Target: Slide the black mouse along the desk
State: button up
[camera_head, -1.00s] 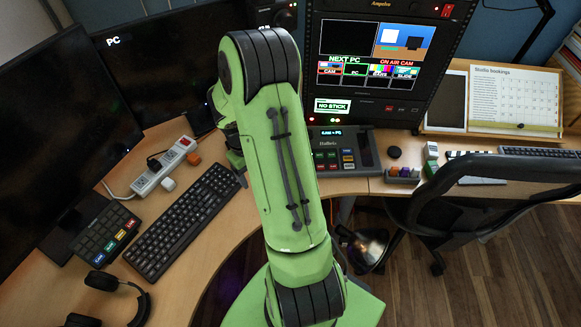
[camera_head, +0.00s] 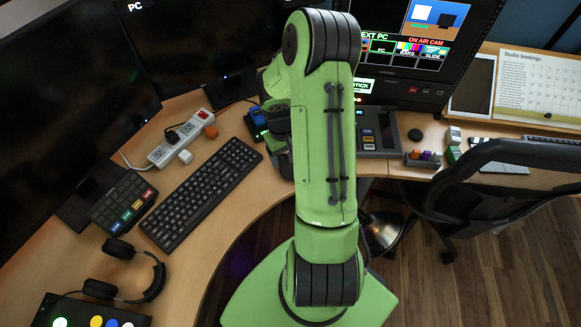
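I cannot make out the black mouse for sure; my green arm covers part of the desk. My gripper (camera_head: 283,158) is at the desk surface, right of the black keyboard (camera_head: 202,192) and mostly behind my arm. Only dark parts of it show, so its fingers and anything between them are hidden. The curved wooden desk (camera_head: 228,232) shows bare around the keyboard.
A white power strip (camera_head: 176,143) lies behind the keyboard. Black headphones (camera_head: 155,278) and a button pad (camera_head: 122,203) are at left. A small dark device (camera_head: 257,120) stands by my gripper.

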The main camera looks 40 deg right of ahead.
aim_at(291, 170)
jog(key=f, duration=0.3)
jog(key=f+b, duration=0.1)
jog(key=f, duration=0.2)
jog(key=d+f, duration=0.1)
jog(key=f, duration=0.2)
jog(key=shift+s+b, duration=0.15)
jog(key=shift+b, duration=0.2)
